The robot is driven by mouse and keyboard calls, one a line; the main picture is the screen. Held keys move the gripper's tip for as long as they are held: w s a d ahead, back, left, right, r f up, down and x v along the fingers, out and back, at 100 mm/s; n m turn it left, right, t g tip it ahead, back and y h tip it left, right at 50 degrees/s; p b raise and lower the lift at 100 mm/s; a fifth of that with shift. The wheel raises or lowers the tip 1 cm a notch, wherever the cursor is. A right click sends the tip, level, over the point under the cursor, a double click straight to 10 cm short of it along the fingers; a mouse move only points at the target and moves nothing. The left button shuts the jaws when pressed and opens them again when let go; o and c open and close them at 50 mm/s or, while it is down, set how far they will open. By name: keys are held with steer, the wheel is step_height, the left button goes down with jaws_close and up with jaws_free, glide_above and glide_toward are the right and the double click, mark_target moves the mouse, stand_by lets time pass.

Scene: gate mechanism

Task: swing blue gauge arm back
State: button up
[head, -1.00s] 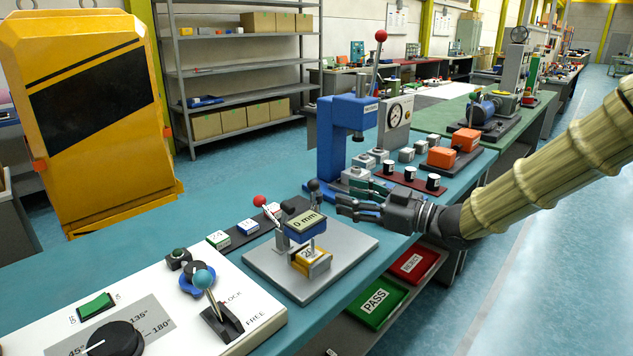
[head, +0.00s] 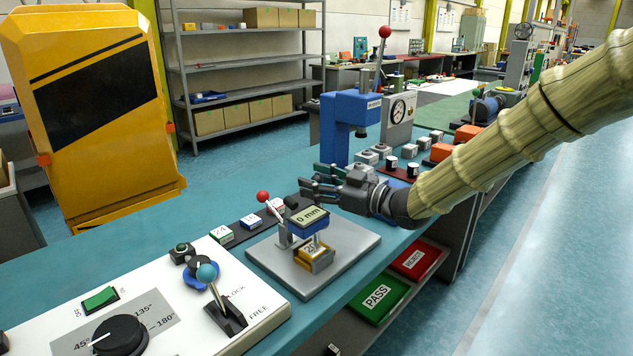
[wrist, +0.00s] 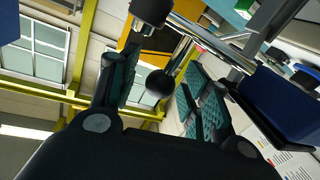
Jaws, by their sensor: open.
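The blue gauge arm (head: 314,228) carries a "0 mm" display on top. It stands over a yellow block marked "20" (head: 314,257) on a grey plate (head: 352,242). My gripper (head: 306,183) is open, just behind and above the gauge in the head view. In the wrist view a black ball knob (wrist: 160,83) shows between the spread teal-padded fingers of my gripper (wrist: 158,68), and I cannot tell whether they touch it. The blue gauge arm (wrist: 275,105) also shows at the right there. The knob is hard to make out in the head view.
A red-knobbed lever (head: 264,197) stands left of the gauge. A control box (head: 240,275) with a blue-knobbed lever is at front left. A blue press (head: 343,125) stands behind my gripper. PASS (head: 378,296) and REJECT (head: 415,262) trays lie below the bench.

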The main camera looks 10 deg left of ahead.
jaws_close()
